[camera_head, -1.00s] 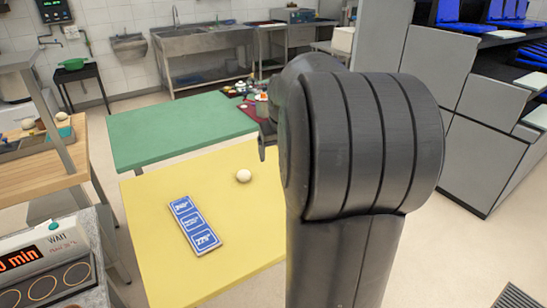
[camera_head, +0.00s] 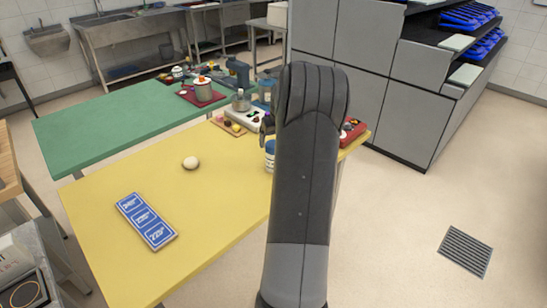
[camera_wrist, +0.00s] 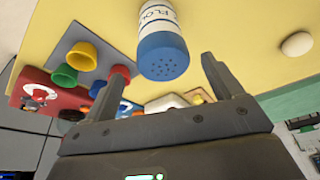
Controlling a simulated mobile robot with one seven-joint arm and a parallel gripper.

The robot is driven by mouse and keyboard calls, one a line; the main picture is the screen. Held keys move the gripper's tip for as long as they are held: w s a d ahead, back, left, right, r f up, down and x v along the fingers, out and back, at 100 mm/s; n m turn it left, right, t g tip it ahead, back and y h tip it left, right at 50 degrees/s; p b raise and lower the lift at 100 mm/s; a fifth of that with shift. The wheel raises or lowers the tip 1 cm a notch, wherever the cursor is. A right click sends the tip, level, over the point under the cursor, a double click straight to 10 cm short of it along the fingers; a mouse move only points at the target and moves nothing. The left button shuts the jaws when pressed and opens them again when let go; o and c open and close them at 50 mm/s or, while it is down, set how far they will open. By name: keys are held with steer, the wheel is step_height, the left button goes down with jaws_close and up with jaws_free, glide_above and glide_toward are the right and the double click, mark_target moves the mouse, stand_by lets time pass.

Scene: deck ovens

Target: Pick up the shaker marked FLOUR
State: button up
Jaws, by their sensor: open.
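The flour shaker (camera_wrist: 160,40) has a white body with dark letters reading "FLOU" and a blue cap with holes. In the wrist view it lies ahead of my gripper (camera_wrist: 165,64), its cap nearly between the fingertips but not gripped. My gripper is open and empty. In the head view the blue-and-white shaker (camera_head: 270,155) stands on the yellow table (camera_head: 130,250) near its right edge, partly hidden by my arm. My gripper in that view is mostly hidden behind the arm.
A round pale ball (camera_head: 190,163) and a blue sign (camera_head: 147,221) lie on the yellow table. In the wrist view, colored cups (camera_wrist: 82,56) sit close left of the shaker. A green table (camera_head: 110,130) adjoins.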

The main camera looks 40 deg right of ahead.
steer(key=x, duration=0.6)
steer(key=shift+a+f, duration=0.2)
steer(key=c, duration=1.2)
